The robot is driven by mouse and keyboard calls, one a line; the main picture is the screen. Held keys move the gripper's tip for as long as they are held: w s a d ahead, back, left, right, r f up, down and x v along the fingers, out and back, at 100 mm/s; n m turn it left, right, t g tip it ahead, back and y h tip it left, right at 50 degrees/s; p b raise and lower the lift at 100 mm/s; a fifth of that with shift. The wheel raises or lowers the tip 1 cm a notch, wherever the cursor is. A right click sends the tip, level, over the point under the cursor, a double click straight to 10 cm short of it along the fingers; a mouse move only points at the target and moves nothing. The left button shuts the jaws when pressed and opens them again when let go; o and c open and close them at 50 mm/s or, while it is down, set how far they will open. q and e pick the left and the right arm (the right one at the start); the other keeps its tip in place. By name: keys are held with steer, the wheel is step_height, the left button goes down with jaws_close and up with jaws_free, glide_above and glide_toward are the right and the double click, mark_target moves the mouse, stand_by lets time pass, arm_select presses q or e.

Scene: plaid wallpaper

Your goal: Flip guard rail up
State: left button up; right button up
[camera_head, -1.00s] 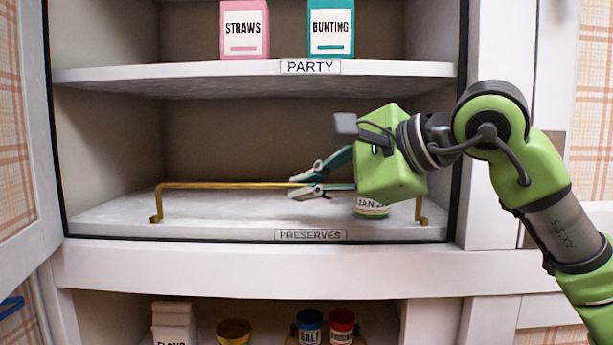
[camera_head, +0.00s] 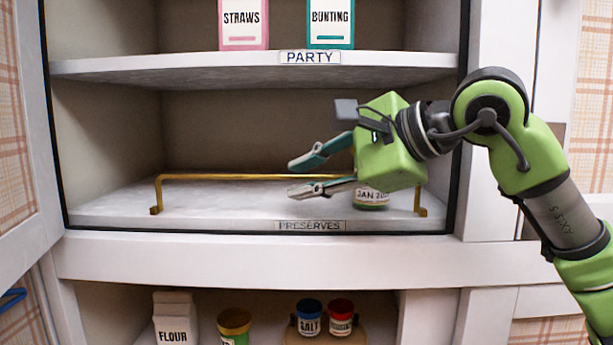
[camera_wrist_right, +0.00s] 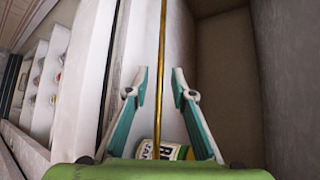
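The brass guard rail (camera_head: 230,177) stands raised along the front of the shelf labelled PRESERVES (camera_head: 240,215), its end posts near the front edge. My right gripper (camera_head: 304,177) is at the rail's middle, pointing left, with its teal fingers apart. The rail passes between the open fingers in the right wrist view (camera_wrist_right: 160,60), where the gripper (camera_wrist_right: 156,94) shows no grip on it. My gripper hides part of the rail's right half. My left gripper is not in view.
A jar with a JAN label (camera_head: 371,198) stands on the shelf at right, partly hidden by my gripper. The PARTY shelf (camera_head: 200,68) lies above. The shelf's left half is clear. Cabinet side walls bound the opening.

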steer(key=v, duration=1.2)
steer(key=shift+f, duration=0.1)
